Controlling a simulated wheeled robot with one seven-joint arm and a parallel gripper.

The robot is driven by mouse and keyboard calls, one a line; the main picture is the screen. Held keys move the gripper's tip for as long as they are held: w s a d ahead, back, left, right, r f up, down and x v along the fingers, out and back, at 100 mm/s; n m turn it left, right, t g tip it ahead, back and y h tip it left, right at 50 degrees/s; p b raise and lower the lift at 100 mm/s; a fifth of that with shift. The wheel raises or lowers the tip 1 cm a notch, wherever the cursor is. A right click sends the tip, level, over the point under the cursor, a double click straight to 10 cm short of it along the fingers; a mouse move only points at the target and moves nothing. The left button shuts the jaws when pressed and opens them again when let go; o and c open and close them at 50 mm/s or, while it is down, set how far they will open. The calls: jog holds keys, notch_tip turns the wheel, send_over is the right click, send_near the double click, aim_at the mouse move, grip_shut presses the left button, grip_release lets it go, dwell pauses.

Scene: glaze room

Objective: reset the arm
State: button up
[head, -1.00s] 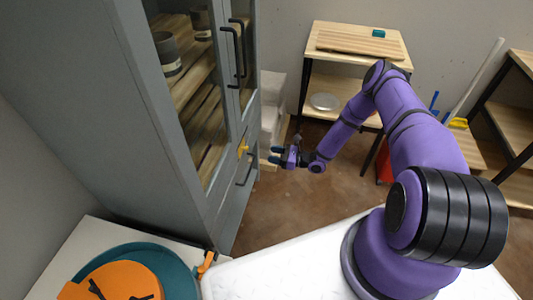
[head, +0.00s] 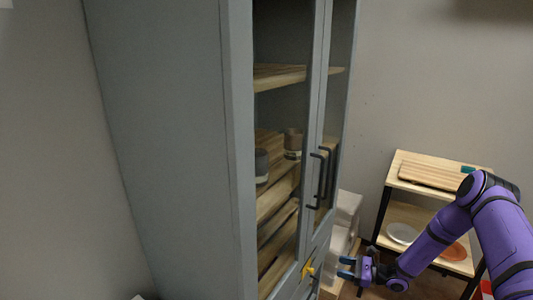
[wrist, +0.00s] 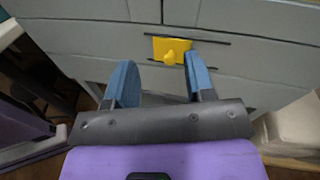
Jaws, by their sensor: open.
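My gripper (head: 348,268) is at the lower right of the head view, on the end of my purple arm, in front of the lower part of a tall grey cabinet (head: 170,150). In the wrist view its two blue fingers (wrist: 160,85) stand apart with nothing between them. Beyond the fingertips is a grey drawer front with a yellow latch (wrist: 171,50). The latch also shows in the head view (head: 307,269), to the left of the gripper. I cannot tell whether a fingertip touches it.
The cabinet's glass doors with dark handles (head: 318,180) look shut; cups (head: 292,143) stand on shelves inside. A wooden shelf unit (head: 408,188) stands at right, with plates (head: 402,233) on its lower board. White blocks (head: 342,225) stand beside the cabinet.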

jog(key=s+a+r+n+g+h, duration=0.1)
jog(key=s+r+n+g+h, duration=0.3)
jog(key=r, duration=0.8)
jog(key=s+a+r+n+g+h, duration=0.1)
jog(key=s+r+n, duration=0.3)
jog(key=r, duration=0.9)
jog(key=s+a+r+n+g+h, duration=0.1)
jog(key=s+r+n+g+h, duration=0.15)
jog(key=r+n, duration=0.65)
jog(key=s+d+r+n+t+h, duration=0.1)
jog(key=s+d+r+t+h, duration=0.1)
jog(key=s+r, duration=0.8)
jog(key=s+d+r+n+t+h, duration=0.2)
jog(key=s+r+t+h, duration=0.2)
jog(key=s+r, duration=0.6)
jog(key=s+h, duration=0.2)
jog(key=s, duration=0.5)
jog(key=shift+d+r+n, duration=0.25)
jog(key=shift+r+n, duration=0.05)
jog(key=shift+r, duration=0.1)
